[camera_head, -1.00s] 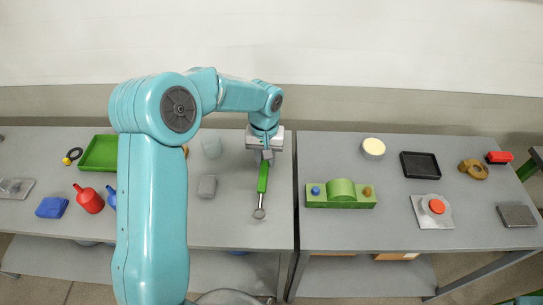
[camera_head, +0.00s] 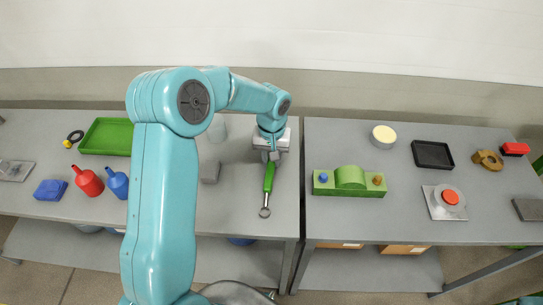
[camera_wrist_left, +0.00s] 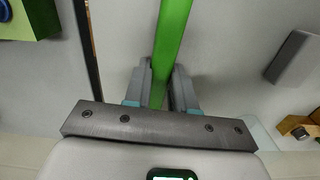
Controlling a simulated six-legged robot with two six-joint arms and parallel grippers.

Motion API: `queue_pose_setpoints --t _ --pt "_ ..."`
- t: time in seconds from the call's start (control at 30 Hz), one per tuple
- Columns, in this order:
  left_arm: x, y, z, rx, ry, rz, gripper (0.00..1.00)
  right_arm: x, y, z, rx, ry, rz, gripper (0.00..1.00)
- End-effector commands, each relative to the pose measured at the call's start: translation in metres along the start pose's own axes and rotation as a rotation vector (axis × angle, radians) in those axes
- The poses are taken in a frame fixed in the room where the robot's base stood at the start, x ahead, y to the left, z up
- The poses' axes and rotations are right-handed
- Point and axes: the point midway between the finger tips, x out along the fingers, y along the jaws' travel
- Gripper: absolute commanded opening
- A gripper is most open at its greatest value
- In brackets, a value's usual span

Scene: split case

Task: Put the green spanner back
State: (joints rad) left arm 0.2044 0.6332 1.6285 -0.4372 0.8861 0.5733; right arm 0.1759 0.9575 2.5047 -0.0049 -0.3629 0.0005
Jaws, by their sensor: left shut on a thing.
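The green spanner (camera_head: 269,178) has a green handle and a grey ring end that points toward the front edge of the left table. My left gripper (camera_head: 271,156) is shut on the far end of its handle. In the left wrist view the green handle (camera_wrist_left: 174,30) runs up between the two grey fingers of my left gripper (camera_wrist_left: 162,75) and leaves the picture at the top. I cannot tell how high the spanner is above the table. My right gripper is not in view.
The green tray (camera_head: 106,142) lies at the left. A grey block (camera_head: 210,172) is left of the spanner. Right of the table gap, a green block (camera_head: 350,180) carries blue and brown knobs. A red button (camera_head: 450,197) and a black tray (camera_head: 433,154) are farther right.

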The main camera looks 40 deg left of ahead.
Motion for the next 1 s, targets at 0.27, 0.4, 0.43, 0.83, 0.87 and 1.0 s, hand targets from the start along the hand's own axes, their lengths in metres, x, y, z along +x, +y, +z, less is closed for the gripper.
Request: queue_pose_setpoints --t 0.27,0.4,0.43,0.83,0.87,1.0 --pt "0.002 0.0 0.0 0.0 0.001 0.0 0.0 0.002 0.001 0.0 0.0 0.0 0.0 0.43" --pt "0.005 0.0 0.0 0.0 0.001 0.0 0.0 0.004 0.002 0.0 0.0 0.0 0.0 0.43" --pt "0.005 0.0 0.0 0.0 0.001 0.0 0.0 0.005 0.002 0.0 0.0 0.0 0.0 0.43" --pt "0.011 0.0 -0.001 0.0 0.001 0.0 0.41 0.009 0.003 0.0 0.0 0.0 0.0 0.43" --pt "0.011 0.0 -0.001 0.0 0.001 0.0 0.51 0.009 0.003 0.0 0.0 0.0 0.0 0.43" --pt "0.011 0.0 -0.001 0.0 0.0 0.0 0.55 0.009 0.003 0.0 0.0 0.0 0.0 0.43"
